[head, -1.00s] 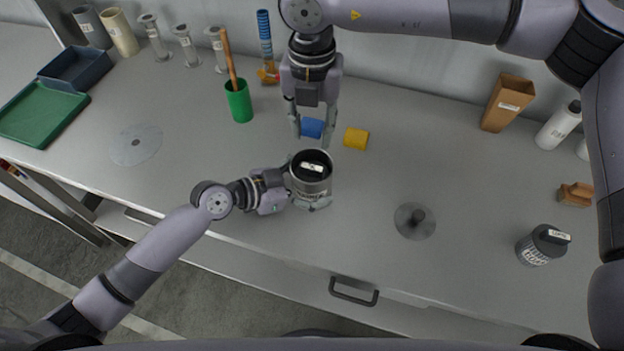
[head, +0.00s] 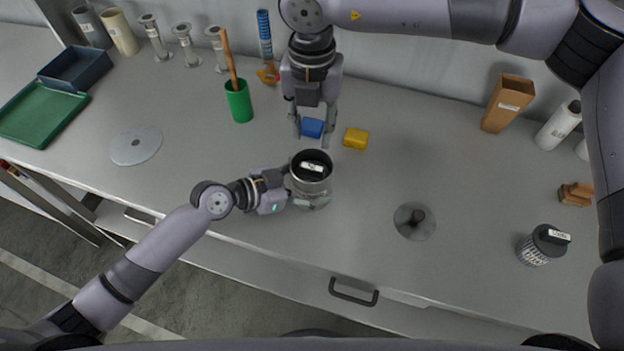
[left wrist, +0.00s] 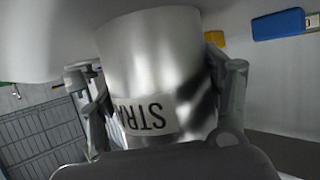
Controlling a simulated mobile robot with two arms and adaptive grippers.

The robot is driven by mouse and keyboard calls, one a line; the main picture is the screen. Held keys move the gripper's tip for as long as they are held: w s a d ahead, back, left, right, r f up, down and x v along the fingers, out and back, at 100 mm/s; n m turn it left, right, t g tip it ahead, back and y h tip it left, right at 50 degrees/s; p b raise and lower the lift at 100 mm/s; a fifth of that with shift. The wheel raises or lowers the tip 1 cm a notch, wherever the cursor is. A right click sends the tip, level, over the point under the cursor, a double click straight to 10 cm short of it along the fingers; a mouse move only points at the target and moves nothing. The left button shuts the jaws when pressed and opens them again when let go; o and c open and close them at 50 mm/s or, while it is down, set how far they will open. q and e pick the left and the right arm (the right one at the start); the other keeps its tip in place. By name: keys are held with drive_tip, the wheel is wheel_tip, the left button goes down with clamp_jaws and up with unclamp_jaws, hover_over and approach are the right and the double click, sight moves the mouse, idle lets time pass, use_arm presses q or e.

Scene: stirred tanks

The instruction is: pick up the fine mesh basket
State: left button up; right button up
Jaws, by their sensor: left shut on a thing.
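My left gripper (head: 307,187) is shut on a silver canister (head: 311,183) near the table's front edge. In the left wrist view the canister (left wrist: 160,60) stands between both fingers, with a partly visible label reading "STRA" upside down. Its top opening is dark, with a dark piece bearing a small white label (head: 313,166) inside; whether that is the fine mesh basket I cannot tell. My right gripper (head: 312,141) is open and empty, pointing down just behind the canister. A slotted basket with a black labelled top (head: 538,247) stands at the right; its label is too small to read.
A blue block (head: 312,128) and a yellow block (head: 356,139) lie near the right gripper. A green cup (head: 239,105) holds a wooden stick. A dark disc with a knob (head: 415,221) lies to the right. The table between the disc and slotted basket is clear.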

sight(310, 166)
drive_tip(key=shift+n, duration=0.3)
drive_tip(key=shift+c, duration=1.2)
drive_tip(key=f+n, duration=0.3)
drive_tip(key=n, duration=0.2)
drive_tip(key=f+n, duration=0.4)
drive_tip(key=n, duration=0.1)
drive_tip(key=f+n, duration=0.3)
drive_tip(key=n, duration=0.2)
drive_tip(key=shift+w+a+f+n, duration=0.1)
drive_tip(key=shift+a+f+n, duration=0.2)
drive_tip(key=shift+n, duration=0.1)
drive_tip(key=shift+c, duration=0.5)
clamp_jaws()
